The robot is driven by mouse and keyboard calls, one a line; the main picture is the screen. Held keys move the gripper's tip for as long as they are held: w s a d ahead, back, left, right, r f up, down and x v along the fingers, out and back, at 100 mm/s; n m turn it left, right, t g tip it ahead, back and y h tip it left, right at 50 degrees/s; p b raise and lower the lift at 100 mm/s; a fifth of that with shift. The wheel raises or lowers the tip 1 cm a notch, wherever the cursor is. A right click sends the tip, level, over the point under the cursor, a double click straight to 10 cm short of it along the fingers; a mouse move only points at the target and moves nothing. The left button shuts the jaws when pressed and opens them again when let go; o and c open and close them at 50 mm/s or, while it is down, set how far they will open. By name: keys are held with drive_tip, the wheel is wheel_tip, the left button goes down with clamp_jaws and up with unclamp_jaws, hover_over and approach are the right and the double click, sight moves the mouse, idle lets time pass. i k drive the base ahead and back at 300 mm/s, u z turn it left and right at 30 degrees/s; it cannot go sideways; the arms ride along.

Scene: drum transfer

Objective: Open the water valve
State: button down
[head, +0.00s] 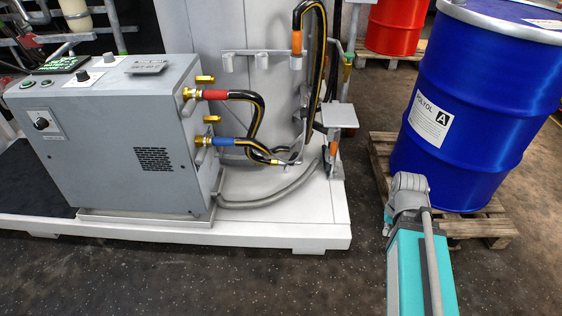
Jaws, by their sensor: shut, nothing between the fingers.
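No part clearly marked as the water valve shows in the head view. A grey machine cabinet (110,150) stands at the left on a white platform. Brass fittings stick out of its right side, an upper one (204,80) and a lower one (212,119). A red hose connector (215,95) and a blue hose connector (222,141) sit just below them, each with a black and yellow hose. I cannot tell whether any fitting is a valve, open or closed. My teal arm shows at the lower right, apart from the cabinet. My gripper is not visible.
A blue drum (465,105) labelled POLYOL A stands on a wooden pallet (376,160) at the right. A red drum (396,25) stands behind. The white platform (290,228) has a raised front edge. Dark floor (230,285) in front is clear.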

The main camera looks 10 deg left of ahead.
sight(294, 156)
drive_tip(key=k, duration=0.95)
drive_tip(key=u, duration=0.95)
drive_tip(key=i, duration=1.35)
